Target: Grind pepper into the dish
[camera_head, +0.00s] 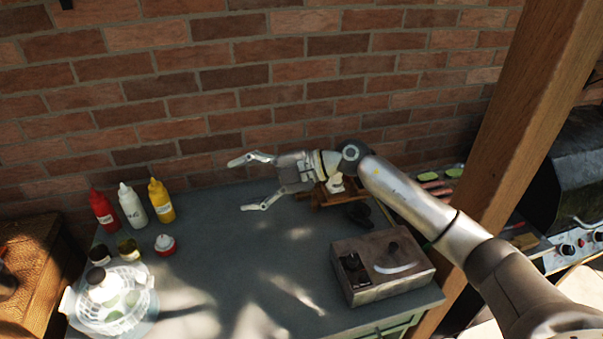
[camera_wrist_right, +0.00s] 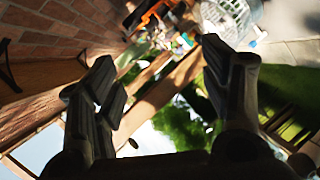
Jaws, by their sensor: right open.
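My right gripper (camera_head: 240,185) is open and empty above the back middle of the grey-green table (camera_head: 235,255), its fingers pointing left. Its spread fingers also show in the right wrist view (camera_wrist_right: 158,55), with nothing between them. A white openwork basket (camera_head: 117,318) with green contents stands at the front left. A dark-topped pale object (camera_head: 103,285) is at that basket. I cannot tell for sure which thing is the pepper grinder or the dish. My left gripper is not in view.
Red (camera_head: 103,210), white (camera_head: 132,207) and yellow (camera_head: 161,201) bottles stand at the back left. Small jars (camera_head: 128,249) and a red-and-white container (camera_head: 165,245) are before them. A wooden post (camera_head: 520,130) rises at right. A brick wall closes the back. The table's middle is clear.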

